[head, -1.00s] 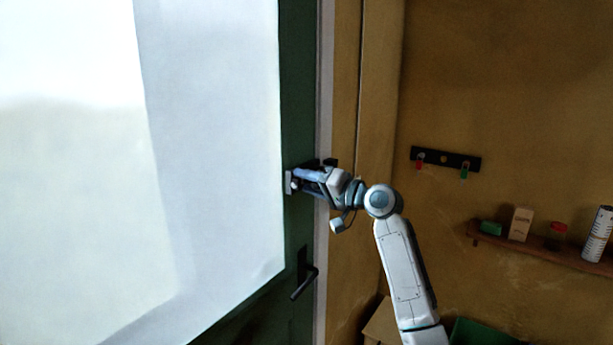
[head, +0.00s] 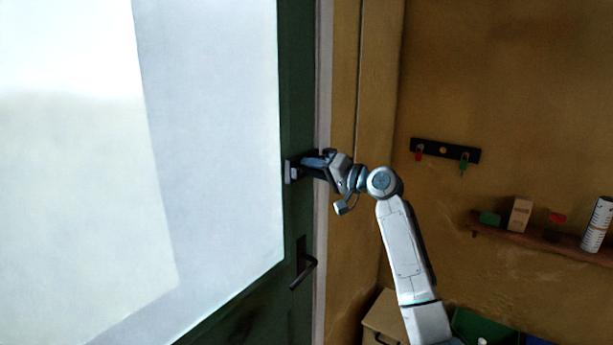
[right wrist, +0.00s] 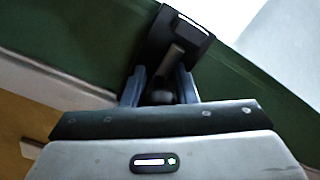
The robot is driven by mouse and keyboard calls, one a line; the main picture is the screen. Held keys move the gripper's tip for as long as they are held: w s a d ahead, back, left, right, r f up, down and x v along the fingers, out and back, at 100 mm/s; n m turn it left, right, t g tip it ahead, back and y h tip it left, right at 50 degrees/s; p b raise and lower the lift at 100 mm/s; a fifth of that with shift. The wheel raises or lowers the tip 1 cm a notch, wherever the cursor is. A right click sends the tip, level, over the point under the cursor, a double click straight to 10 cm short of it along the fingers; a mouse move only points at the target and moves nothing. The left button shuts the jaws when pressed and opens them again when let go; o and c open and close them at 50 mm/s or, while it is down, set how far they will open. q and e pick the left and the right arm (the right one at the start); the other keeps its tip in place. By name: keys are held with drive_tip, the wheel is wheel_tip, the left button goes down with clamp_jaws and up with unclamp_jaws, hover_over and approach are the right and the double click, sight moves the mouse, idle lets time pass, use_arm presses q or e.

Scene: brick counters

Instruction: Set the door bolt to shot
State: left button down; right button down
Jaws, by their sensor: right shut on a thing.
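The door bolt (head: 290,172) is a small dark and grey fitting on the edge of the green door (head: 297,115), above the door handle. In the right wrist view the bolt's dark housing (right wrist: 165,35) with a grey bar shows ahead of my fingers. My right gripper (head: 306,164) is at the bolt, its fingers shut on the bolt's dark round knob (right wrist: 160,97), which shows between them. The gripper partly hides the bolt in the head view. My left gripper is not in view.
A black lever handle (head: 306,270) sits lower on the door. The door has a large pale glass pane (head: 210,150). To the right, a key rack (head: 445,150) hangs on the yellow wall above a shelf (head: 540,240) with small items. A box (head: 385,318) stands below.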

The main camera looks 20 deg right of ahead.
drive_tip(key=shift+w+d+r, duration=0.1)
drive_tip(key=shift+w+d, duration=0.15)
drive_tip(key=shift+d, duration=0.1)
drive_tip(key=c, duration=1.4)
unclamp_jaws()
drive_tip(key=shift+o, duration=1.2)
drive_tip(key=shift+d, duration=0.1)
drive_tip(key=shift+w+d, duration=0.1)
drive_tip(key=shift+w, duration=0.05)
drive_tip(key=b+v, duration=0.4)
drive_tip(key=v, duration=0.6)
drive_tip(key=shift+s+d, duration=0.25)
drive_tip(key=shift+s, duration=0.1)
